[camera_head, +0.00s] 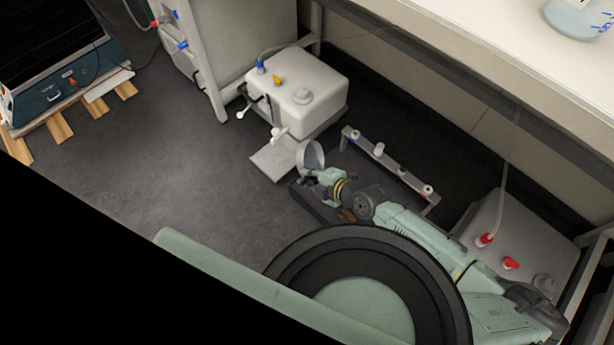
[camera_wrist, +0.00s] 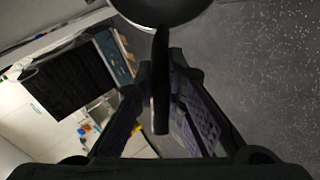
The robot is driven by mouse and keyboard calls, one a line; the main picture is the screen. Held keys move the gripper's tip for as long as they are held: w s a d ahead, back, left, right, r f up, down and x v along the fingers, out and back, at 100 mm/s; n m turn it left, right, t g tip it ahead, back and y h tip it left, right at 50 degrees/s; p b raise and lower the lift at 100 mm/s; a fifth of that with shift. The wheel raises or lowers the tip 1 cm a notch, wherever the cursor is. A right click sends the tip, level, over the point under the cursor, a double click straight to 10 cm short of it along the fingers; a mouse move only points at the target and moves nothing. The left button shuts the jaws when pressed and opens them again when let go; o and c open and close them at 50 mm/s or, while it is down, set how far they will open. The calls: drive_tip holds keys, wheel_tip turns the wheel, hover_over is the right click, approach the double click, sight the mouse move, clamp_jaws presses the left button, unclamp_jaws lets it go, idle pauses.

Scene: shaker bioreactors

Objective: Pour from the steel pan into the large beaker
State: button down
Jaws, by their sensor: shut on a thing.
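The steel pan (camera_head: 311,155) is a small round grey pan in the middle of the head view. Its bowl looks tilted on its side there. My gripper (camera_head: 323,178) is shut on its handle. In the wrist view the pan's round body (camera_wrist: 162,8) fills the top edge, and its dark handle (camera_wrist: 161,85) runs down between my gripper's fingers (camera_wrist: 160,95). What the pan holds cannot be seen. A clear round vessel with bluish contents (camera_head: 578,18) stands on the bench at the top right, cut by the frame edge; it may be the large beaker.
A white bench (camera_head: 480,50) runs along the right. Below it are a white container with a tap (camera_head: 305,95), a low grey rail with knobs (camera_head: 385,160) and a grey container with red caps (camera_head: 510,235). A blue-panelled machine (camera_head: 65,85) stands far left. The floor (camera_head: 180,150) between is clear.

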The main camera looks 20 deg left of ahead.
drive_tip(key=b, duration=0.3)
drive_tip(key=shift+d, duration=0.2)
idle(0.6)
drive_tip(key=shift+d+y+b, duration=0.3)
drive_tip(key=shift+y+b, duration=0.3)
drive_tip(key=shift+b, duration=1.5)
drive_tip(key=shift+d+b, duration=0.25)
drive_tip(key=shift+b, duration=1.4)
drive_tip(key=shift+w+r, duration=0.15)
